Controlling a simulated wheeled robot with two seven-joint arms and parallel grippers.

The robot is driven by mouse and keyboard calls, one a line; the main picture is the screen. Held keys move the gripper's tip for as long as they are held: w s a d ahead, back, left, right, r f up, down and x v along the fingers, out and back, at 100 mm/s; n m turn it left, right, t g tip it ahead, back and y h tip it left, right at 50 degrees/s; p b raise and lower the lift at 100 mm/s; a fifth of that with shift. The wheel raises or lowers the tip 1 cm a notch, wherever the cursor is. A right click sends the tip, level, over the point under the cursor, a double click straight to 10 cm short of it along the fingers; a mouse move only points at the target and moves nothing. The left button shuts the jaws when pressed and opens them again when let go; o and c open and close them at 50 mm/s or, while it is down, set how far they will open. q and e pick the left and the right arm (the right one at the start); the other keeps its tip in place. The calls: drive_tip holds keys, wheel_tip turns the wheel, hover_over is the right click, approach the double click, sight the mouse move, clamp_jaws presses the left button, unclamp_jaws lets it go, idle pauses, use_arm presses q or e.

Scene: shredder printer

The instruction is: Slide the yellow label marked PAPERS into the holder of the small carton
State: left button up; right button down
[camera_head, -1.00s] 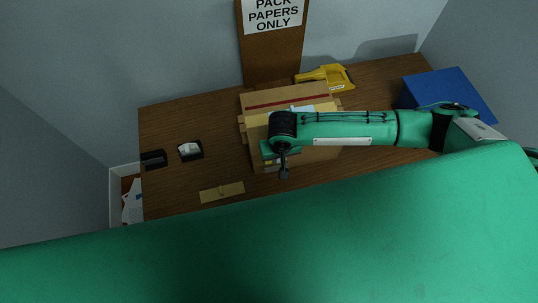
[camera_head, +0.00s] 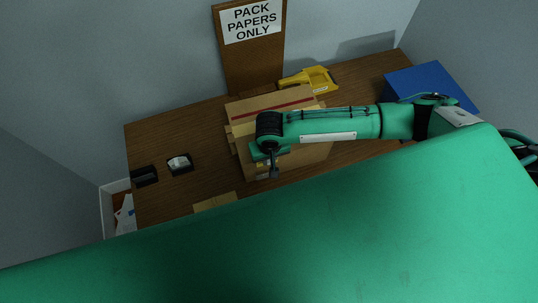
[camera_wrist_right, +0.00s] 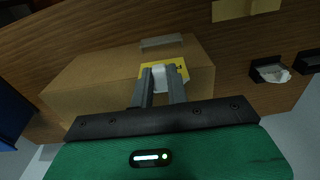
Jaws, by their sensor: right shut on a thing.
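My right gripper (camera_head: 274,172) is at the front left of the brown carton (camera_head: 312,160) on the desk. In the right wrist view its two fingers (camera_wrist_right: 160,88) are shut on the yellow label (camera_wrist_right: 150,72), which has a pale panel between the fingers. Its wording cannot be read. The label is close to the carton's face (camera_wrist_right: 105,75); I cannot tell whether it touches. A grey strip (camera_wrist_right: 161,41), possibly the holder, lies on the carton just beyond the label. My left gripper is not in view.
A yellow tool (camera_head: 308,79) and a blue box (camera_head: 430,82) stand toward the back and right. Two small black trays (camera_head: 179,163) are at the left, with a flat tan piece (camera_head: 214,202) in front. A sign board (camera_head: 252,50) reads PACK PAPERS ONLY.

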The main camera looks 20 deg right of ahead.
drive_tip(key=shift+f+b, duration=0.55)
drive_tip(key=shift+f, duration=1.15)
drive_tip(key=shift+f+b, duration=0.55)
drive_tip(key=shift+f, duration=1.2)
drive_tip(key=shift+p, duration=0.5)
drive_tip(key=shift+p, duration=0.4)
drive_tip(key=shift+f+b, duration=0.3)
drive_tip(key=shift+f, duration=0.6)
